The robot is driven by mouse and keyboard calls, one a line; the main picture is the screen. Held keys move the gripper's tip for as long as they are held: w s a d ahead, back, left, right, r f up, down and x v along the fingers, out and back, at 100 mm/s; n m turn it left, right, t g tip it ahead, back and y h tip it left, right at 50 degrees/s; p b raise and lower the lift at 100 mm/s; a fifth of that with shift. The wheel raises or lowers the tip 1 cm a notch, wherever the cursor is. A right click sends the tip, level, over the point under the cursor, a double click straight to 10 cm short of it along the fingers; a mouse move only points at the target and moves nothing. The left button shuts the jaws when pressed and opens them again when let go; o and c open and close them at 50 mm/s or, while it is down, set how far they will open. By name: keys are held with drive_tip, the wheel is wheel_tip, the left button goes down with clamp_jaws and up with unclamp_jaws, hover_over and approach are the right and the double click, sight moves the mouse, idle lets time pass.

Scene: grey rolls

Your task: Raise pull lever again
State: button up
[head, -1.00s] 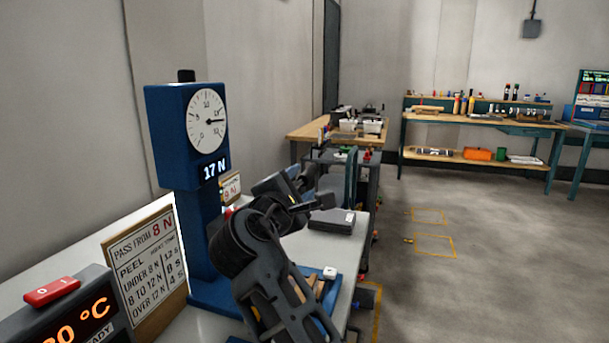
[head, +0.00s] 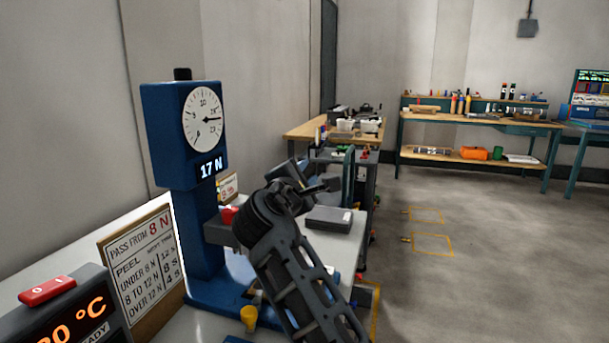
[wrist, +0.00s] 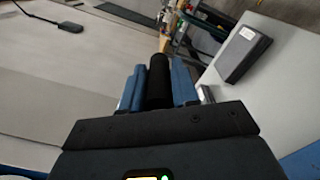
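The blue peel tester (head: 183,150) stands on the bench at left, its round dial (head: 203,118) above a display reading 17 N. A grey block with a red knob (head: 229,214) sits at its column. My gripper (head: 325,185) is right of the column, mostly hidden behind my arm in the head view. In the wrist view, the blue fingers of my gripper (wrist: 158,88) lie close on both sides of a black cylindrical grip (wrist: 158,80), which looks like the pull lever's handle. The rest of the lever is hidden.
A sign (head: 142,262) reading PASS FROM 8 N and a heater display box (head: 70,310) stand at front left. A dark flat box (head: 330,219) lies on the bench beyond my gripper. A yellow knob (head: 249,318) is near the tester base. The floor at right is clear.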

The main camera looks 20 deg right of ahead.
clamp_jaws()
drive_tip(key=shift+r, duration=0.1)
drive_tip(key=shift+w+a+r+n+p, duration=0.15)
drive_tip(key=shift+r+n+p, duration=0.25)
drive_tip(key=shift+p, duration=0.4)
drive_tip(key=w+a+r+n+p, duration=0.4)
drive_tip(key=a+r+n+p, duration=0.1)
drive_tip(key=p, duration=0.6)
drive_tip(key=shift+w+a+r+n, duration=0.15)
drive_tip(key=shift+a+r+n, duration=0.15)
drive_tip(key=shift+a+r, duration=0.35)
drive_tip(key=shift+d+r, duration=0.1)
drive_tip(key=shift+r, duration=0.05)
drive_tip(key=shift+o, duration=2.2)
unclamp_jaws()
